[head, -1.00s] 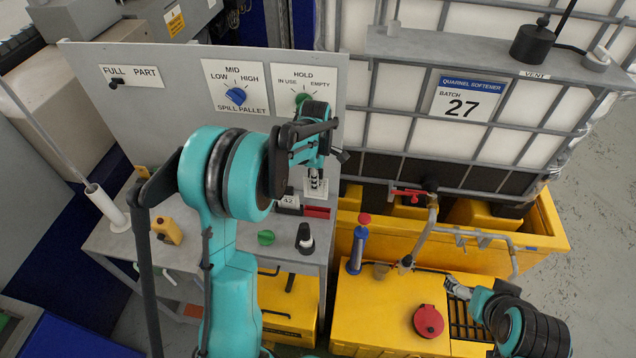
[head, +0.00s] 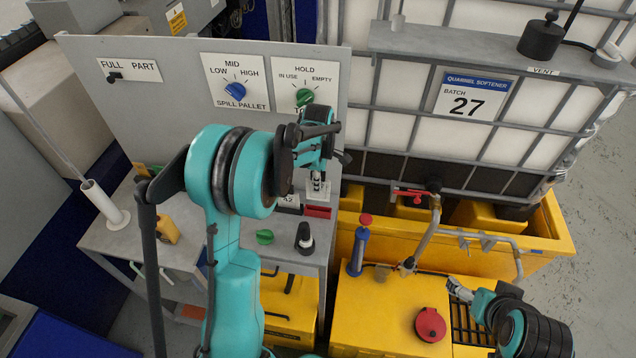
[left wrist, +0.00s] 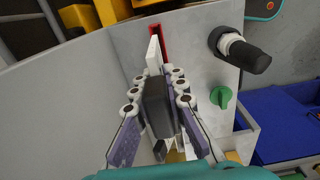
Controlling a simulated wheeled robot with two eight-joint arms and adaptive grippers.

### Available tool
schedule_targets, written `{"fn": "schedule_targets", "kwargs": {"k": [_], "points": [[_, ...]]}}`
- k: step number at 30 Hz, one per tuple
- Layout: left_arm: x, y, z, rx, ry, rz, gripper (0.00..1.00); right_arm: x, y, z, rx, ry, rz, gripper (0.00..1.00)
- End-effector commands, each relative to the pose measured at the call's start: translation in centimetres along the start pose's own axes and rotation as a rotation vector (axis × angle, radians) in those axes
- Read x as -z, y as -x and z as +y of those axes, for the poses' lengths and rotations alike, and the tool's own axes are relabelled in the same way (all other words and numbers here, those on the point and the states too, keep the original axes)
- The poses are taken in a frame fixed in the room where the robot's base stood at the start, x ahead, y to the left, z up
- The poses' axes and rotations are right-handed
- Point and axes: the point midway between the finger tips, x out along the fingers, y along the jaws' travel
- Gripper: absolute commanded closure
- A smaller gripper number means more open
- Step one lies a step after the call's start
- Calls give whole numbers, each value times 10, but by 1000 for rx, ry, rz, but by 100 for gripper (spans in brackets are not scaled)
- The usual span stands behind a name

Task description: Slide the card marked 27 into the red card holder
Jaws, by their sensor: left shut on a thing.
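My left gripper (head: 318,172) is over the grey bench. In the left wrist view the gripper (left wrist: 158,90) is shut on a dark block with a white card (left wrist: 153,52) projecting past the fingers. The card also shows in the head view (head: 318,187); its number is not readable. The red card holder (head: 317,211) is just below the card in the head view. In the left wrist view the holder (left wrist: 158,36) is right beside the card's far end; I cannot tell whether they touch. My right gripper (head: 458,289) is over the yellow unit, its fingers too small to judge.
A small plate marked 42 (head: 288,201) is left of the holder. A green knob (head: 265,237) and a black knob (head: 304,236) are on the bench front. The tank sign reads batch 27 (head: 467,104). A grey panel (head: 160,110) stands behind my left arm.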

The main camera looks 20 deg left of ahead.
Motion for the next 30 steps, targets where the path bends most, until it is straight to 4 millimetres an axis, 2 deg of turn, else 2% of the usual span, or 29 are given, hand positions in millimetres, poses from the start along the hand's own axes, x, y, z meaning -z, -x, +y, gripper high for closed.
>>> {"fn": "schedule_targets", "kwargs": {"k": [3,10,30], "points": [[0,-17,0,0,0,0,100,-8,-12,0,0,0,0,12],[0,-35,0,0,0,0,100,-17,-24,0,0,0,0,12],[0,-38,0,0,0,0,100,-18,-25,0,0,0,0,12]]}}
